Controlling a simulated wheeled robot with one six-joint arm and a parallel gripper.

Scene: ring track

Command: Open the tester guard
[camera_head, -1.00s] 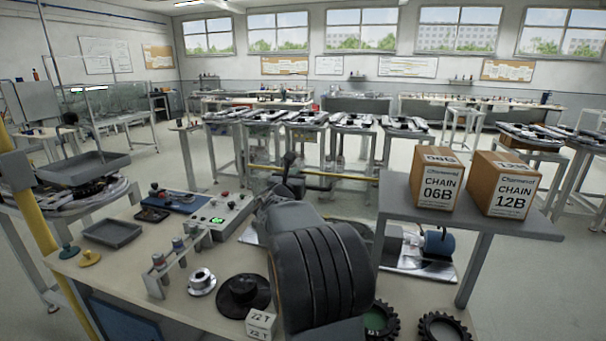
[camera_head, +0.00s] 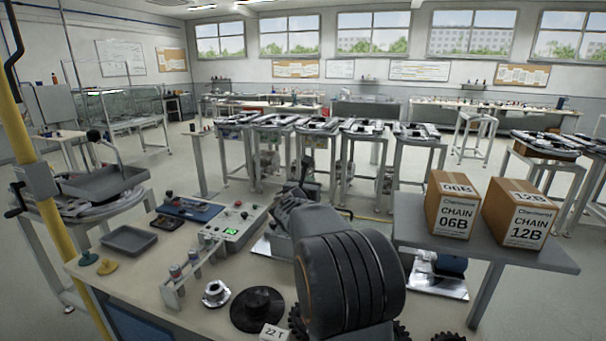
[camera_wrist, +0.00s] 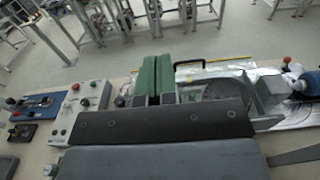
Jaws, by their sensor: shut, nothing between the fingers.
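The tester (camera_wrist: 245,70) shows in the wrist view as a bright metal base with a dark round part and a blue motor (camera_wrist: 303,85) at its right. A black handle (camera_wrist: 197,67) and a yellow edge show at its far side; the guard's clear panel is hard to make out, and I cannot tell how far it is raised. My gripper (camera_wrist: 157,62) has its two green fingers side by side, shut and empty, in front of the tester's left part. In the head view my arm hides most of the tester; its metal base (camera_head: 437,285) shows at the right.
A control box (camera_head: 232,228) with a green display stands left of my arm. A raised shelf (camera_head: 480,246) with two chain boxes (camera_head: 453,205) is at the right. Sprockets, a black disc (camera_head: 257,309) and a small rack (camera_head: 190,276) lie on the bench (camera_head: 150,290).

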